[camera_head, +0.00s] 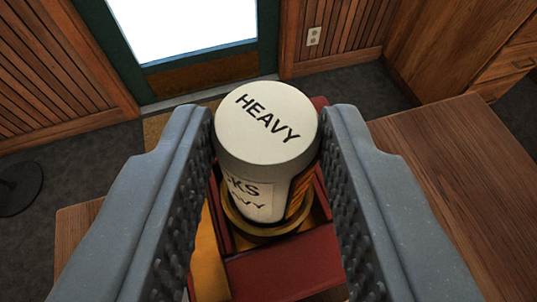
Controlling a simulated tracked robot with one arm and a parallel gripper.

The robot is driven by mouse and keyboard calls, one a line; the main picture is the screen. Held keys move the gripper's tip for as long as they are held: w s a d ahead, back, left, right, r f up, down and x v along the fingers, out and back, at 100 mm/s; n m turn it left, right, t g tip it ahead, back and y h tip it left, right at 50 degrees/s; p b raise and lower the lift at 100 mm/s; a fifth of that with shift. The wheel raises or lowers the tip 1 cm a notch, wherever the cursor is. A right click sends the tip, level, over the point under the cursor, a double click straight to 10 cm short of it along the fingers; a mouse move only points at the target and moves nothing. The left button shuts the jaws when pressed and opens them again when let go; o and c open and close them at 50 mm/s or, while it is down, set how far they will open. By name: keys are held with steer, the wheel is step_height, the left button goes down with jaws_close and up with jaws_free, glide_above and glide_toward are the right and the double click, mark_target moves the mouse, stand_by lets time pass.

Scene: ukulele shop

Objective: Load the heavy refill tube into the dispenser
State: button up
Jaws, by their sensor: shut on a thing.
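The heavy refill tube (262,150) is white, with "HEAVY" printed on its round cap and a label on its side. An orange-brown strip shows along its lower right side. My gripper (270,118) is shut on the tube, with one ribbed grey finger on each side near the cap. Below is the red dispenser (285,262), with a brass-coloured ring around the tube's lower end. The tube looks near upright over the ring. Its bottom is hidden, so I cannot tell how deep it sits.
The dispenser stands on a wooden counter (440,190) with bare room at right. Beyond are a green-framed door (205,68), wood-panelled walls, a wooden cabinet (440,45) and dark carpet. A round black base (18,187) stands on the floor at left.

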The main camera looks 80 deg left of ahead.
steer(key=shift+r+p, duration=1.55)
steer(key=shift+p, duration=1.1)
stand_by(1.6)
steer(key=shift+f+b, duration=0.55)
steer(key=shift+f, duration=0.65)
stand_by(0.7)
steer(key=o, duration=0.7)
steer(key=shift+d, duration=0.1)
steer(key=shift+p+v, duration=1.4)
steer(key=shift+v, duration=4)
